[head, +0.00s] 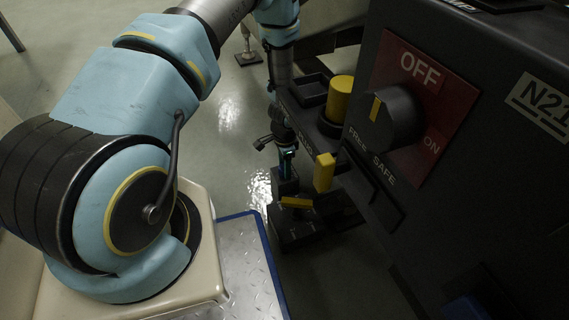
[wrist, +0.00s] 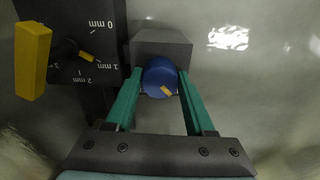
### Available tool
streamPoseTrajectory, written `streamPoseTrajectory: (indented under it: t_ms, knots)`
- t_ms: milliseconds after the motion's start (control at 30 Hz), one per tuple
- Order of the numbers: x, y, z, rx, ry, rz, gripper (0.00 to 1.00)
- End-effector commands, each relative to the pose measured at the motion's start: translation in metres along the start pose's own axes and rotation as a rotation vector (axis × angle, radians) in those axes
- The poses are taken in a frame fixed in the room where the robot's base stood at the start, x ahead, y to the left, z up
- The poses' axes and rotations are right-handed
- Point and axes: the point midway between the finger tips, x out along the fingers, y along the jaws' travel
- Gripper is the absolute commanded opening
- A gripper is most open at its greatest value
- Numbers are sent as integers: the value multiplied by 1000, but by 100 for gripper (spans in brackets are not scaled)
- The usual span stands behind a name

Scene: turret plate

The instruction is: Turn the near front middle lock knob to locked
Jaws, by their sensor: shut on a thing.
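A round blue knob (wrist: 158,77) with a short yellow mark sits against a dark grey block (wrist: 162,46) in the wrist view. The mark lies on the lower right of its face, slanting down to the right. My gripper (wrist: 160,82) has its two green fingers shut on the knob, one on each side. I take this for the lock knob; no label on it can be read. In the head view my gripper (head: 287,156) is small and dark beside the machine, and I cannot make out the blue knob there.
A dial plate (wrist: 75,50) marked in mm, with a yellow handle (wrist: 32,60), is left of the knob in the wrist view. In the head view, a yellow cylinder (head: 340,97), a yellow block (head: 325,172) and a black OFF/ON switch (head: 395,117) crowd the dark machine. Floor left of it is open.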

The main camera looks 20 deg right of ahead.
Motion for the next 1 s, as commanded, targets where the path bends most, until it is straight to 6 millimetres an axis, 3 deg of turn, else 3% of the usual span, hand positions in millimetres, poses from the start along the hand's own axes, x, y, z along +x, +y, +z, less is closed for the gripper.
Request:
streamPoseTrajectory:
  t_ms: [667,700,933,1000]
  knots:
    - [1,1,-2,-65,3,0,0]
    - [1,1,-2,-65,4,0,55]
    - [0,0,-1,-65,2,0,81]
    - [0,0,-1,-65,2,0,84]
